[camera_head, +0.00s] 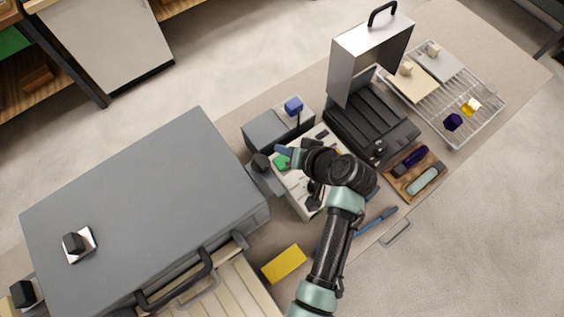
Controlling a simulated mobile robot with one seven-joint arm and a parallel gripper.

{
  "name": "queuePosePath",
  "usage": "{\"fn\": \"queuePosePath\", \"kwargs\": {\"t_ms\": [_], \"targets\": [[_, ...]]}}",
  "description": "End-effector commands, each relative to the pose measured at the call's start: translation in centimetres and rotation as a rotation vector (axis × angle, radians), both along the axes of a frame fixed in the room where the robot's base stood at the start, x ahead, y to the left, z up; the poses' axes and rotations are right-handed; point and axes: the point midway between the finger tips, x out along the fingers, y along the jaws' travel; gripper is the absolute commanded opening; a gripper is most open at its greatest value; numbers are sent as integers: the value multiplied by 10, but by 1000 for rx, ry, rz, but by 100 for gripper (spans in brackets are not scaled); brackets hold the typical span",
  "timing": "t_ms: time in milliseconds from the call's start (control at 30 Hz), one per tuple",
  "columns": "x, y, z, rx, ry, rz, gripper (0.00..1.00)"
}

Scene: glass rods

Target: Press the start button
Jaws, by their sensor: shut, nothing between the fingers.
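A small green patch (281,163), which may be the start button, shows on a pale panel (296,186) in the middle of the table. My arm reaches up from the bottom and bends left over this panel, covering much of it. My gripper (284,154) is shut and empty, at the left end of the arm beside the green patch. From this angle I cannot tell whether it touches anything. A dark knob (261,162) stands just left of the green patch.
A large grey case (145,195) fills the left. A grey box with a blue-topped part (293,105) stands behind the panel. An open metal-lidded black unit (370,115), a wire rack (470,125) and a wooden tray (405,190) are right. A yellow block (284,264) lies in front.

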Motion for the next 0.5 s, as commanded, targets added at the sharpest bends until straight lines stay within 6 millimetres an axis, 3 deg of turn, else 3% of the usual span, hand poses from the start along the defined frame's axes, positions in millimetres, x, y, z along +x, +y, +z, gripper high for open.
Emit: {"fn": "queuePosePath", "kwargs": {"t_ms": [33,200,500], "targets": [[0,0,-16,1,0,-1,0],[0,0,-37,0,0,0,0],[0,0,-44,0,-1,-1,0]]}}
